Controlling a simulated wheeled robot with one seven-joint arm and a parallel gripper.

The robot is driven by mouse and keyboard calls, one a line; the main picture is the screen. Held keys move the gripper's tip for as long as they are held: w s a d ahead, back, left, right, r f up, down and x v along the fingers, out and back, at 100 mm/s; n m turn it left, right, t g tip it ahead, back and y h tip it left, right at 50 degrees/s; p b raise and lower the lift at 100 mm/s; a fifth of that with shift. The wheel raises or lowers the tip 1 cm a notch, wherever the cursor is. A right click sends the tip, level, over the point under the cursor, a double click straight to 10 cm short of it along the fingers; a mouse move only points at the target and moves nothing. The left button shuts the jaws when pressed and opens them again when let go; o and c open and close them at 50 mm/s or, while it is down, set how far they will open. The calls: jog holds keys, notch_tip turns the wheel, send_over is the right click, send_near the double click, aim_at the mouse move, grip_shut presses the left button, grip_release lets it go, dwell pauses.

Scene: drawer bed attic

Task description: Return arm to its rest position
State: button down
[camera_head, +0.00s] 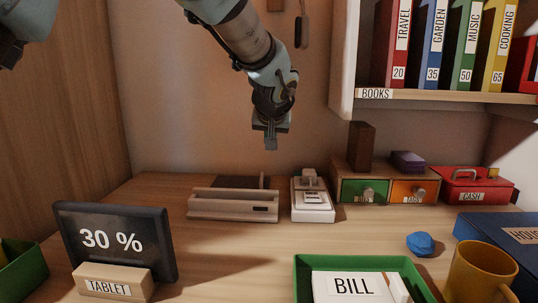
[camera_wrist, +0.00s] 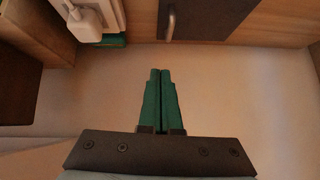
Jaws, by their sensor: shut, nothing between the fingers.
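My gripper (camera_head: 270,142) hangs from the arm in the upper middle of the head view. It points down, above the back of the desk and apart from everything on it. In the wrist view my gripper (camera_wrist: 161,72) shows its two green fingers side by side, closed together with nothing between them. The arm comes in from the top of the head view, bent downward in front of the back wall.
On the desk (camera_head: 230,250) stand a tablet (camera_head: 112,240), a wooden holder (camera_head: 233,204), a white device (camera_head: 312,200), small drawers (camera_head: 364,190), a red cash box (camera_head: 471,190), a yellow mug (camera_head: 478,274) and a green tray (camera_head: 300,275). A bookshelf (camera_head: 440,97) juts out right of my gripper.

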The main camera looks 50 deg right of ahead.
jog(key=shift+v, duration=1.3)
